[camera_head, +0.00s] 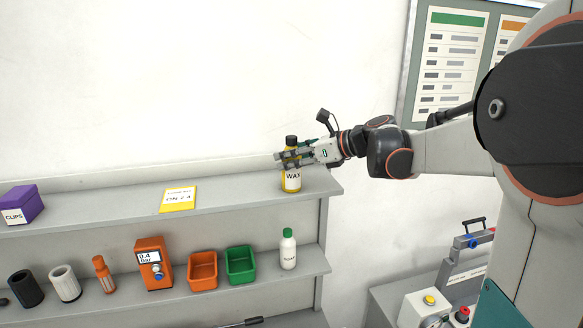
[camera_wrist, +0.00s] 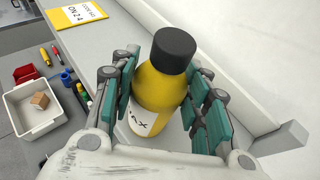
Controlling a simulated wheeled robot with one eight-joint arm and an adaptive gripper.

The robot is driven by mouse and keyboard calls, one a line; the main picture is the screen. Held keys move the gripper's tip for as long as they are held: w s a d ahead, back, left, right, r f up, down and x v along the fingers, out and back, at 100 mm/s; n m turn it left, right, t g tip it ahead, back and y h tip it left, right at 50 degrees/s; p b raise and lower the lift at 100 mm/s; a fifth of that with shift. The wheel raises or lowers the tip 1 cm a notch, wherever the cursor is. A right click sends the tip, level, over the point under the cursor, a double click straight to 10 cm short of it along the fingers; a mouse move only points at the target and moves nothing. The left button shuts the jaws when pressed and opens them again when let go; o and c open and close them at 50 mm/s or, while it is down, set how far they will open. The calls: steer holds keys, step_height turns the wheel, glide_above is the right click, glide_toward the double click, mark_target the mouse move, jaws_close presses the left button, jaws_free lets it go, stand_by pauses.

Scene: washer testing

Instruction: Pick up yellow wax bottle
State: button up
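The yellow wax bottle (camera_head: 291,181) has a black cap and a white label reading WAX. It stands upright near the right end of the upper shelf. My gripper (camera_head: 292,157) reaches in from the right, with its fingers around the upper part of the bottle. In the wrist view, the bottle (camera_wrist: 160,92) is between the green pads of my gripper (camera_wrist: 161,100). The pads lie against both sides with no clear gap, so the gripper looks shut on it.
The upper shelf (camera_head: 235,190) holds a yellow-and-white card (camera_head: 178,199) and a purple clips box (camera_head: 22,204). Below are a white bottle with green cap (camera_head: 288,249), a green bin (camera_head: 241,264) and an orange bin (camera_head: 203,270). A wall rises behind.

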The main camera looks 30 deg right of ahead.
stand_by(0.3)
step_height(320, 180, up, 20)
steer(key=b, duration=0.2)
steer(key=shift+f+b, duration=0.15)
steer(key=shift+b, duration=0.25)
